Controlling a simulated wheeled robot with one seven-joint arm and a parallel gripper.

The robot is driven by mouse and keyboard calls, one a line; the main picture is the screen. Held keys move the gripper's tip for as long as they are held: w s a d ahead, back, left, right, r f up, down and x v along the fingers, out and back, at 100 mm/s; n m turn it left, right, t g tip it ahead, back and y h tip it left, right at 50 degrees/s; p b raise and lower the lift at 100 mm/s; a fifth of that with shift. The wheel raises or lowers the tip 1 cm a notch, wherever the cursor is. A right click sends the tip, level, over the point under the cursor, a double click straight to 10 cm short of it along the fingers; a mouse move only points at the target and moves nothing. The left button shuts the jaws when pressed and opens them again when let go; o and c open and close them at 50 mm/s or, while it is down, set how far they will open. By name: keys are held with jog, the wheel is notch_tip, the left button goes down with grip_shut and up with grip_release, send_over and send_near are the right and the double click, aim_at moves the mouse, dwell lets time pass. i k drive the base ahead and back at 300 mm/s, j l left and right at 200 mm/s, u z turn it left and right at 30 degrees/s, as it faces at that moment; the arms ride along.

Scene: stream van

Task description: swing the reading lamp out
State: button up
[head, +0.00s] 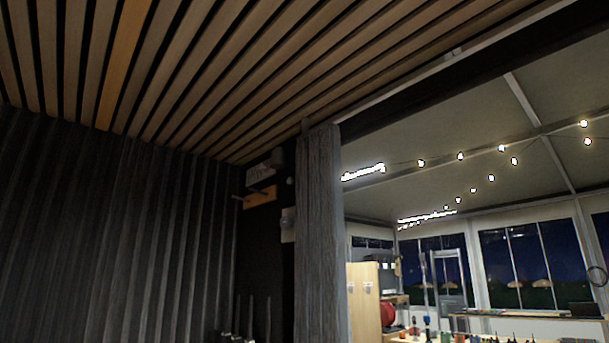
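No reading lamp can be made out for certain. On the dark wall left of the curtain, a small wooden block (261,197) carries a short dark bar that sticks out to the left. A pale box-like fitting (264,168) sits just above it, and a smaller pale fitting (288,225) sits lower right, beside the curtain. Any of these may be part of the lamp, but they are too small and dim to tell. My gripper is not in view.
A grey curtain (320,235) hangs right of the fittings. Dark corrugated wall (110,230) fills the left, under a slatted wooden ceiling (250,75). Beyond the curtain is a lit room with string lights, windows and a wooden cabinet (364,300). Thin upright rods (268,315) show at the bottom.

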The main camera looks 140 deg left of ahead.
aim_at(278, 157)
jog(key=u, duration=0.4)
jog(key=k+j+u, duration=0.1)
jog(key=u, duration=0.65)
jog(key=k+j+u, duration=0.1)
jog(key=u, duration=3.3)
